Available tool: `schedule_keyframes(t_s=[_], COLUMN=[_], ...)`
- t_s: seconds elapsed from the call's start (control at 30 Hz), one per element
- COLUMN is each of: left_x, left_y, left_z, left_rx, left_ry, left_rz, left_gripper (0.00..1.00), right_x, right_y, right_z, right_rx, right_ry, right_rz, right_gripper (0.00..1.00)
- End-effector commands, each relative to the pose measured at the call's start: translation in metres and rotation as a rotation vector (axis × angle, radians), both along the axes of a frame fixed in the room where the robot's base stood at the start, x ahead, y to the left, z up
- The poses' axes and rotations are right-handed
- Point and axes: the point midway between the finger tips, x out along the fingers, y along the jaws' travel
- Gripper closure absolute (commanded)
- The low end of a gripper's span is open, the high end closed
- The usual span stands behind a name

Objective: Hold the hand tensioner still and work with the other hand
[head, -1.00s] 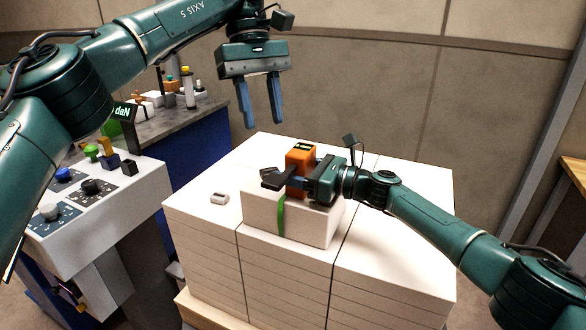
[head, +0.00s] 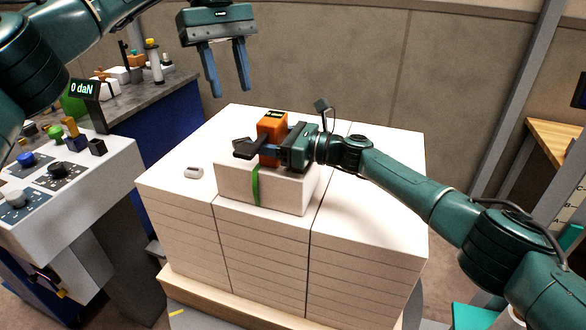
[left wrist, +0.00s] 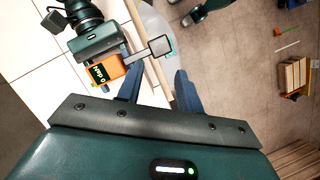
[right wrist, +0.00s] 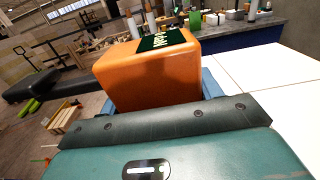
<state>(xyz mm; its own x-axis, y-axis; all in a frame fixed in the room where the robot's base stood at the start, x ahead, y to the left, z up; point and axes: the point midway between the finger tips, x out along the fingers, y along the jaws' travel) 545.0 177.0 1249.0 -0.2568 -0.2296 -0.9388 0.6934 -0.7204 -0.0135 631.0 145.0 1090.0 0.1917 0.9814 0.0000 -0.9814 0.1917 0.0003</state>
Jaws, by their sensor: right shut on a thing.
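The hand tensioner is an orange box with a dark display and a dark handle (head: 271,138). It sits on a single white ream block (head: 235,186) on top of the stack. A green strap (head: 256,186) runs down the block's front below it. My right gripper (head: 276,150) is shut on the tensioner's orange body, which also fills the right wrist view (right wrist: 150,78). My left gripper (head: 229,92) is open and empty, above and behind the stack, apart from the tensioner. The left wrist view shows the tensioner (left wrist: 104,74) with a display that seems to read 0 daN.
A small grey-white piece (head: 194,172) lies on the stack (head: 180,215), left of the block. A control panel (head: 70,175) with knobs and a "0 daN" display (head: 84,89) stands left. A cluttered bench (head: 165,84) is behind it. A wooden table (head: 558,140) stands right.

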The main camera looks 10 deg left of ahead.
Motion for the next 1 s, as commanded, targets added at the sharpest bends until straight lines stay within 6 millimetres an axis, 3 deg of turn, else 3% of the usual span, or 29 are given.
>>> schedule_keyframes(t_s=[0.13,0.37,0.57,0.8,1.0], left_x=[0.0,-0.004,-0.017,-0.028,-0.03], left_y=[0.0,-0.005,-0.017,-0.026,-0.028], left_z=[0.0,0.009,0.033,0.055,0.06], left_rx=[0.0,0.057,0.197,0.293,0.308], left_ry=[0.0,-0.014,-0.075,-0.161,-0.182], left_rz=[0.0,0.073,0.303,0.544,0.605], left_gripper=[0.64,0.82,0.99,1.0,1.0], right_x=[0.0,0.0,0.0,0.0,0.0], right_y=[0.0,0.0,0.0,0.0,0.0], right_z=[-0.001,-0.001,-0.001,-0.001,-0.001], right_rx=[-0.001,-0.001,-0.001,-0.001,-0.001], right_ry=[0.001,0.001,0.001,0.001,0.001], right_rz=[0.0,0.0,0.0,0.0,0.0], right_gripper=[0.64,0.64,0.64,0.64,0.64])
